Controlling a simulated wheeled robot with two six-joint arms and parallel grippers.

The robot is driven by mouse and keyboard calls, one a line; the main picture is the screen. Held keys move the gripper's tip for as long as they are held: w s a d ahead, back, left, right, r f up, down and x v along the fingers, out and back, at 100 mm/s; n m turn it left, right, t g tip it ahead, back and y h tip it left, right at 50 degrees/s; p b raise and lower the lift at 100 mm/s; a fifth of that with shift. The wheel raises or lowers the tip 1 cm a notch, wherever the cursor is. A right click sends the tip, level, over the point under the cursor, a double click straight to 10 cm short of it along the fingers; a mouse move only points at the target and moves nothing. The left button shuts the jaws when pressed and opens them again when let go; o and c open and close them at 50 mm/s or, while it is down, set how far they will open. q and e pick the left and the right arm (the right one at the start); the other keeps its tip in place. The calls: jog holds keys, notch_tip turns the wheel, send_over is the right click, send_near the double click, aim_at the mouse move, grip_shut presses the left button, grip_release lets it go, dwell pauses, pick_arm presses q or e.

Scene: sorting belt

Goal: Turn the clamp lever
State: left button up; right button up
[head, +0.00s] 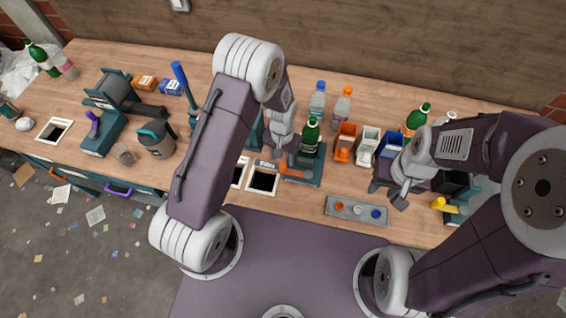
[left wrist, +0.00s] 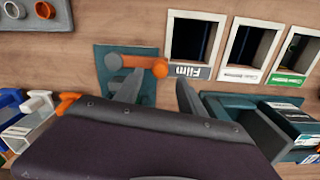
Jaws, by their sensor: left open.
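The clamp lever (head: 296,171) is orange and sits on a teal plate (head: 318,178) in the middle of the bench. In the left wrist view the lever (left wrist: 140,62) lies across, with a round orange knob (left wrist: 160,68) at its right end. A green bottle (head: 310,138) stands upright at the plate. My left gripper (head: 280,158) is open and close to the lever. In the left wrist view its two fingers (left wrist: 157,92) are apart, with the knob just beyond the gap and nothing between them. My right gripper (head: 388,195) is over the bench's right side; its jaw gap is unclear.
Square bench openings (head: 263,181) lie by the plate, one labelled Film (left wrist: 192,72). A grey panel with coloured buttons (head: 357,210) lies at the front edge.

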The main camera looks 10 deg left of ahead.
aim_at(283, 164)
pick_arm(q)
notch_tip(283, 164, down, 6)
jog(key=shift+f+p, duration=0.25)
jog(key=shift+p, duration=0.25)
grip_shut()
jog(key=shift+w, duration=0.1)
dwell(1.0)
